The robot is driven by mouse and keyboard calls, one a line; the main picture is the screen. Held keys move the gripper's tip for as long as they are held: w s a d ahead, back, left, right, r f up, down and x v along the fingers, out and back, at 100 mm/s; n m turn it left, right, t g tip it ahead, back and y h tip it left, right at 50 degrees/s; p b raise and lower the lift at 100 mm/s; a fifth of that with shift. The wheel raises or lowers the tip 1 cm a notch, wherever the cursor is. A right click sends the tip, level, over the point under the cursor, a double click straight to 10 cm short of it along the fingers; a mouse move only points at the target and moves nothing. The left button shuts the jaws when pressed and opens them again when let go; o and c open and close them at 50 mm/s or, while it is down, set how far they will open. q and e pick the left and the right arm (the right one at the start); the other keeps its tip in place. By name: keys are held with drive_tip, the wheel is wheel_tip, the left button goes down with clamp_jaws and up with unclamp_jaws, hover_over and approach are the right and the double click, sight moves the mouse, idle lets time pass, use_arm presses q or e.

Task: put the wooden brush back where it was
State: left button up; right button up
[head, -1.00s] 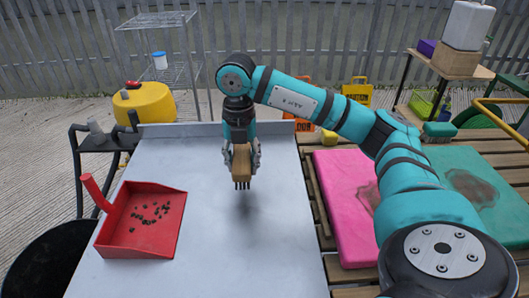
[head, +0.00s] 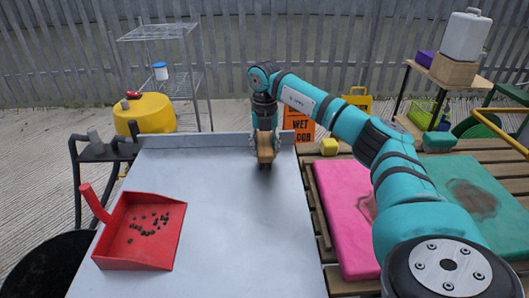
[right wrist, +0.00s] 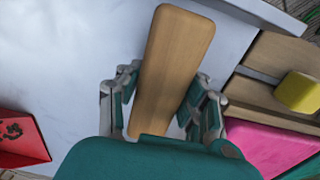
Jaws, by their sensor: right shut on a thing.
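The wooden brush (head: 265,149) is in my right gripper (head: 266,137), near the back edge of the grey tabletop (head: 225,215). In the right wrist view the brush's plain wooden back (right wrist: 172,72) lies between both fingers of the gripper (right wrist: 165,108), which are shut on its sides. In the head view its dark bristles point down, at or just above the tabletop; I cannot tell whether they touch. My left gripper is not in view.
A red dustpan (head: 140,231) with several dark bits lies at the table's left. To the right, a slatted wooden bench holds a pink pad (head: 342,215), a green pad (head: 470,195) and a yellow block (head: 329,146). The middle of the tabletop is clear.

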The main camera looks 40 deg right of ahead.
sight(265, 141)
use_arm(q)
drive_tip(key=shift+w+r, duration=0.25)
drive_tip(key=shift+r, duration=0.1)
use_arm(e)
drive_tip(key=shift+f, duration=0.65)
drive_tip(key=o, duration=1.1)
drive_tip(key=shift+f, duration=0.15)
drive_tip(key=shift+c, duration=0.2)
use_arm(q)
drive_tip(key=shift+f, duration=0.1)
use_arm(e)
drive_tip(key=shift+r, duration=0.45)
use_arm(q)
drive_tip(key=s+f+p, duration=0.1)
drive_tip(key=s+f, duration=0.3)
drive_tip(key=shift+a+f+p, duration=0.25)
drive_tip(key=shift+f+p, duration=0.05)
drive_tip(key=shift+p, duration=0.1)
use_arm(e)
wheel_tip(265, 141, up, 12)
drive_tip(key=shift+f, duration=0.25)
